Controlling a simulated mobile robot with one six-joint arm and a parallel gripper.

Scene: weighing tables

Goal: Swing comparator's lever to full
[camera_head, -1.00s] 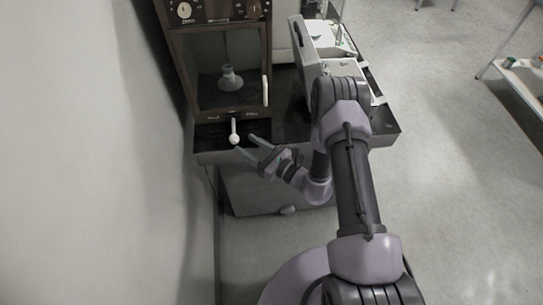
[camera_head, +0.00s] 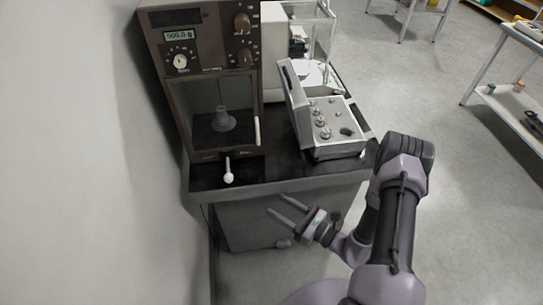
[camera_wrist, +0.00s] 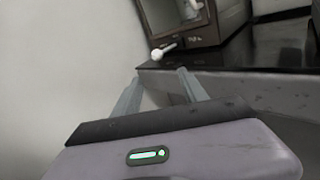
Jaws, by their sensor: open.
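The comparator (camera_head: 177,113) is a brown cabinet with a glass front at the left of the dark table, its display reading 500.0 g. A metal weight (camera_head: 223,121) stands inside. Its lever (camera_head: 228,170), a short rod with a white ball end, sticks out at the bottom front and points toward me, almost straight. In the wrist view the lever (camera_wrist: 164,52) shows beyond the fingertips, pointing left. My gripper (camera_head: 275,205) is open and empty, in front of the table and below its edge, to the right of the lever and apart from it.
An open grey weight case (camera_head: 335,141) with several weights stands right of the comparator. A glass-sided balance (camera_head: 308,40) is behind it. The wall (camera_head: 80,150) is close on the left. Floor (camera_head: 465,180) is free at right; another table stands at far right.

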